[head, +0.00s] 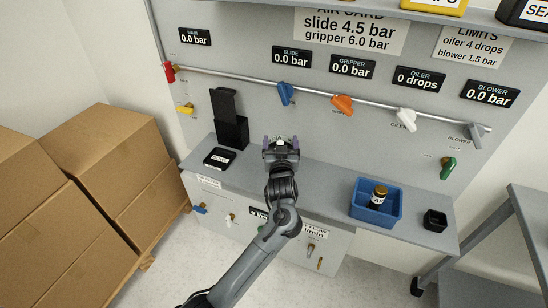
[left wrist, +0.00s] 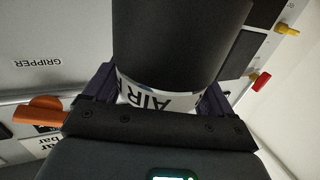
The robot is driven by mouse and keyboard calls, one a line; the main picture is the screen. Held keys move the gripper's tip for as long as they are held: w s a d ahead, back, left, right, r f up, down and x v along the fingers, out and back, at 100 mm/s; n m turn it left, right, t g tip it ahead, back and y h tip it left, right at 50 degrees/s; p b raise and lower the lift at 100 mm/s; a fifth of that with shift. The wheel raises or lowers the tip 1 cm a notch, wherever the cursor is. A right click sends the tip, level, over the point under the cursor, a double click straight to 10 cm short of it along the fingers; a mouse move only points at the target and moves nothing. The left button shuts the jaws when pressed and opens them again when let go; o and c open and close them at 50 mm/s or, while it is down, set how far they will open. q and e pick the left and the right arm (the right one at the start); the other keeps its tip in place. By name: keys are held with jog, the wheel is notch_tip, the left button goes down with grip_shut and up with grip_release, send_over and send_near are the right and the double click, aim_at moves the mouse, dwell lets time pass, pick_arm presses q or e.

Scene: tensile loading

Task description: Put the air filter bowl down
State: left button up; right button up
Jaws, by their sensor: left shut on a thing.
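My left gripper (head: 281,143) is at the back of the grey bench ledge, in front of the panel. It is shut on the air filter bowl. In the left wrist view the bowl (left wrist: 180,45) is a wide dark cylinder with a white band (left wrist: 157,101) reading "AIR", between the two fingers of the left gripper (left wrist: 155,95). In the head view the gripper hides nearly all of the bowl, and I cannot tell whether it touches the ledge. My right gripper is not in view.
A black upright holder (head: 231,125) and a flat black labelled tray (head: 219,158) are left of the gripper. A blue bin (head: 362,211) holding a dark bottle (head: 379,195) and a small black box (head: 434,220) are right. Coloured valve handles line the pipe above. The ledge between gripper and bin is clear.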

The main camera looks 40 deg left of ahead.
aim_at(272, 145)
pick_arm(q)
jog(key=a, duration=0.1)
jog(key=a+f, duration=0.1)
jog(key=a+f+b, duration=0.1)
jog(key=shift+w+a, duration=0.25)
jog(key=shift+a, duration=0.05)
jog(key=shift+w+a+f, duration=0.1)
jog(key=shift+a+f, duration=0.05)
jog(key=shift+f, duration=0.1)
jog(key=shift+f+b, duration=1.1)
jog(key=shift+f, duration=0.9)
jog(key=shift+r, duration=0.1)
jog(key=o, duration=1.3)
jog(key=shift+f, duration=0.25)
